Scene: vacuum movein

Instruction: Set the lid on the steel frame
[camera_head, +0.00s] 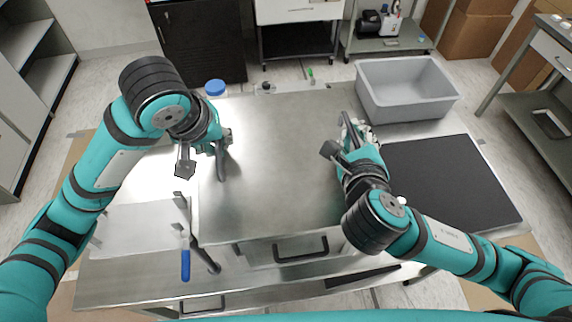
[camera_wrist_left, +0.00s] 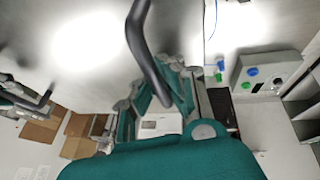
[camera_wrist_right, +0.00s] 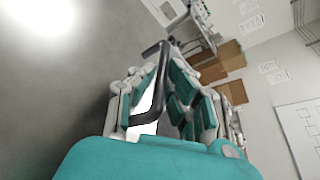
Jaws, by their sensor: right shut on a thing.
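The lid (camera_head: 280,150) is a wide, flat steel plate in the middle of the head view, with a black bar handle near each side. My right gripper (camera_head: 345,148) is shut on the right handle (camera_wrist_right: 160,90), which passes between its fingers in the right wrist view. My left gripper (camera_head: 203,158) is around the left handle (camera_head: 221,162), fingers apart; this handle (camera_wrist_left: 150,55) also shows in the left wrist view. Below the lid's front edge is a steel front with a black handle (camera_head: 300,250). The lid hides most of what is under it, so I cannot tell whether it touches the frame.
A grey bin (camera_head: 408,90) stands at the back right, with a black mat (camera_head: 450,180) before it. A blue-handled tool (camera_head: 185,262) lies at the front left. A blue-capped container (camera_head: 215,88) stands behind the lid's left corner.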

